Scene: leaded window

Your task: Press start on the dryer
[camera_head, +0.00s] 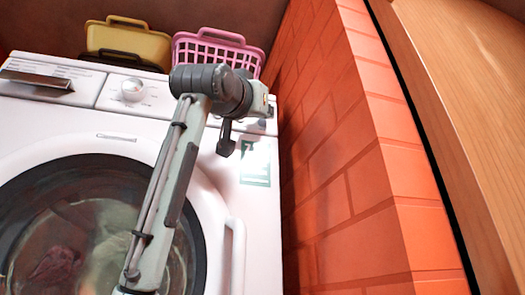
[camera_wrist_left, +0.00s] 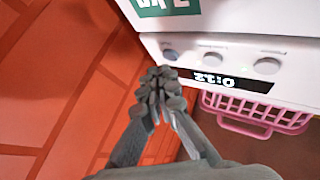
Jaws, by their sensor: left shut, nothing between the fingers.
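The dryer is a white front-loading machine (camera_head: 255,215) with a round glass door (camera_head: 85,230); cloth shows dimly behind the glass. Its control panel has a large dial (camera_head: 132,89). In the left wrist view, which is upside down, the panel shows a dark lit display (camera_wrist_left: 222,79) reading about 0:32 and round buttons (camera_wrist_left: 213,59). My left gripper (camera_head: 225,150) is shut and empty in front of the machine's upper right. In the left wrist view its fingertips (camera_wrist_left: 165,78) appear just beside the endmost button (camera_wrist_left: 171,54); contact cannot be told. My right gripper is not in view.
A pink basket (camera_head: 205,50) and a yellow basket (camera_head: 128,45) stand on top of the machine. An orange brick wall (camera_head: 345,170) rises close along its right side. A wooden surface (camera_head: 465,110) lies farther right. My left arm hides part of the panel.

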